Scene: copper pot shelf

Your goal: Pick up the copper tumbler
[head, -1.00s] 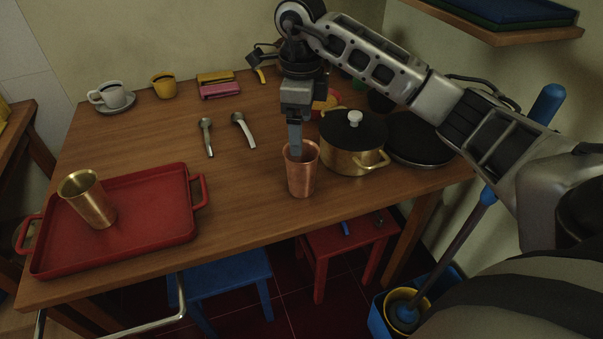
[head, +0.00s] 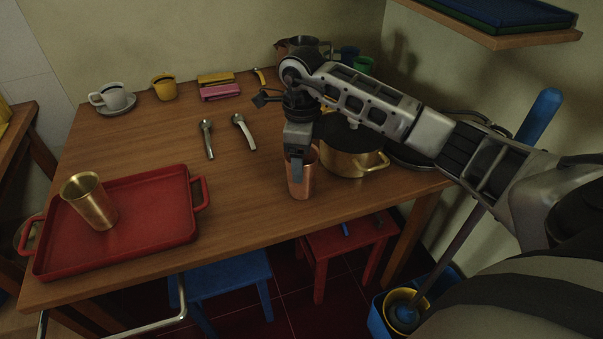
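The copper tumbler (head: 304,187) stands upright near the front edge of the wooden table (head: 240,195). My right gripper (head: 297,178) points down at the tumbler, and a finger overlaps the tumbler's near side and left part of its rim. The gripper hides much of the tumbler's mouth. The second finger cannot be made out, so I cannot tell whether the fingers are open or closed on the tumbler. My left gripper is not in view.
A brass pot (head: 352,163) with a dark lid stands close at the tumbler's right. A red tray (head: 155,215) with a brass tumbler (head: 90,201) is at the left. Two utensils lie farther back (head: 207,139). The table between tray and copper tumbler is clear.

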